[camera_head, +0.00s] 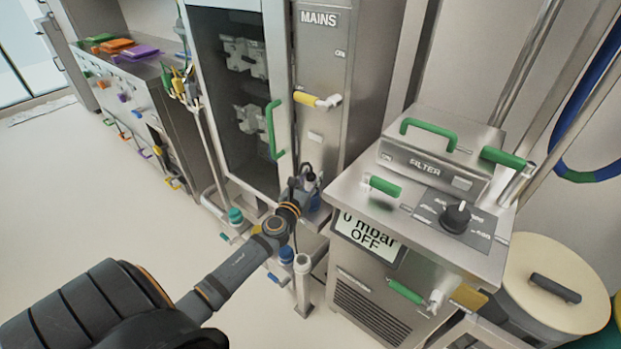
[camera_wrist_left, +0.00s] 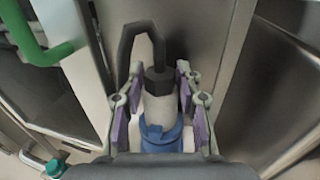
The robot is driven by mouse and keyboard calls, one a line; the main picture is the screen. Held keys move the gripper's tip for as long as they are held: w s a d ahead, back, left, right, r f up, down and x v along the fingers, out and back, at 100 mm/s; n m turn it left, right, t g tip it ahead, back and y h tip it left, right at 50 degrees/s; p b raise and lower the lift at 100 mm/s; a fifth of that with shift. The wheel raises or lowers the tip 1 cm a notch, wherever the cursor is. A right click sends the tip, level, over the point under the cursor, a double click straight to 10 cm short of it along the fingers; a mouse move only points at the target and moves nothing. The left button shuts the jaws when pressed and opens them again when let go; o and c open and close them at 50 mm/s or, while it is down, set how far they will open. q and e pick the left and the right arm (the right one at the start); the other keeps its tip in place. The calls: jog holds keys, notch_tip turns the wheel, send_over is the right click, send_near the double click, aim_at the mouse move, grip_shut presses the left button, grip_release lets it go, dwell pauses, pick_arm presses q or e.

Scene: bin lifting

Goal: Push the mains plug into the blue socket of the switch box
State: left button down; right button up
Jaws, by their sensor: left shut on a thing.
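My left gripper (camera_head: 310,186) is in front of the lower part of the steel cabinet, below the switch box (camera_head: 316,70) labelled MAINS. In the left wrist view, the gripper (camera_wrist_left: 160,92) has its purple-padded fingers on both sides of the mains plug. It is shut on the plug, which has a pale grey body (camera_wrist_left: 159,108), a black cable end and a blue part (camera_wrist_left: 161,138) toward the picture's bottom. A black cable loops up from it. I cannot make out the blue socket separately, nor tell whether the plug touches it. My right gripper is not in view.
A steel filter unit (camera_head: 440,165) with green handles and a dial stands close on the right. A green door handle (camera_head: 271,130) sticks out at the upper left. Upright pipes (camera_head: 303,283) stand below my left gripper. The floor at left is clear.

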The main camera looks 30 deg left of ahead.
pick_arm(q)
jog(key=shift+f, duration=0.1)
dwell(0.3)
jog(key=c, duration=0.8)
grip_release()
jog(key=s, duration=0.4)
jog(key=s+d, duration=0.1)
jog(key=s, duration=0.3)
jog(key=s+d, duration=0.1)
jog(key=s, duration=0.3)
jog(key=shift+d, duration=0.15)
jog(key=shift+w, duration=0.1)
